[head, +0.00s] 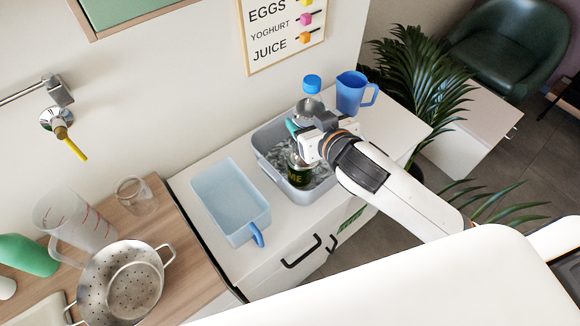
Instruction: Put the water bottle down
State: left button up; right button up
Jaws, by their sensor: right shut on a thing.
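The water bottle (309,106) is clear with a blue cap. It stands roughly upright over a grey bin (267,165) of ice on the white counter. My right gripper (306,137) is shut on the bottle's middle and hides part of it. Below the gripper, a dark label with yellow letters shows, seemingly on the bottle's lower part, inside the bin's outline. I cannot tell whether the bottle's base touches the ice. My left gripper is not in view.
A blue jug (351,93) stands behind the bin to the right. A light-blue tray (222,190) with a handle lies left of it. A colander (130,287), measuring jug (75,222) and glass (136,195) stand on the wooden counter. A plant (425,85) is at right.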

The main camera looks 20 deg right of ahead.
jog(key=w+d+n+y, duration=0.2)
jog(key=w+d+y, duration=0.1)
jog(key=w+d, duration=0.55)
notch_tip(320, 180, down, 14)
jog(key=w+b, duration=0.1)
jog(key=shift+d, duration=0.15)
dwell(0.4)
jog(key=shift+f, duration=0.15)
jog(key=o, duration=1.4)
jog(key=shift+s+g, duration=0.1)
jog(key=shift+g, duration=0.2)
